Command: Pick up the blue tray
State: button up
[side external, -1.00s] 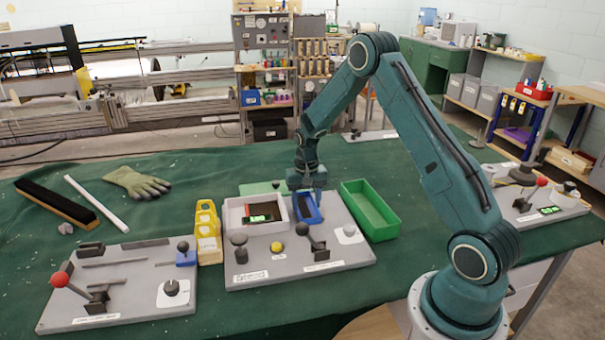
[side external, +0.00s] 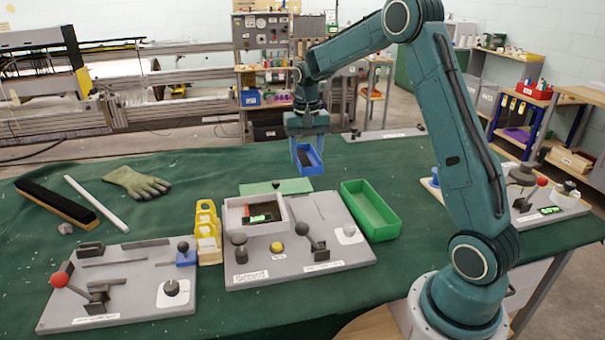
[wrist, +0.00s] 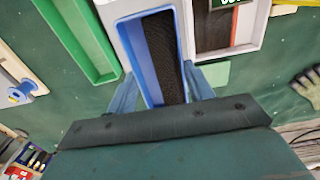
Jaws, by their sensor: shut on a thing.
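The blue tray (side external: 307,159) hangs in the air above the back of the middle grey panel, tilted in the side view. My gripper (side external: 306,140) is shut on it from above. In the wrist view the blue tray (wrist: 160,58) sits between my two fingers, and dark brown material shows inside it. My gripper also shows in the wrist view (wrist: 163,92), with one finger on each side of the tray.
Yellow holders (side external: 208,228) stand left of the panel. A glove (side external: 137,184) lies at the left.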

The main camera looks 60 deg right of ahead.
aim_at(311, 161)
jog(key=shift+r, duration=1.85)
jog(key=shift+s+d+f, duration=0.3)
jog(key=shift+s+d, duration=0.1)
jog(key=shift+d, duration=0.05)
jog(key=s+d+f, duration=0.4)
jog(key=s, duration=0.3)
jog(key=s+d+f, duration=0.4)
jog(key=s+d, duration=0.1)
jog(key=s, duration=0.2)
jog(key=shift+s+f+n, duration=0.25)
jog(key=shift+s+n, duration=0.05)
jog(key=shift+s, duration=0.1)
jog(key=shift+f, duration=0.1)
jog(key=shift+f, duration=2.75)
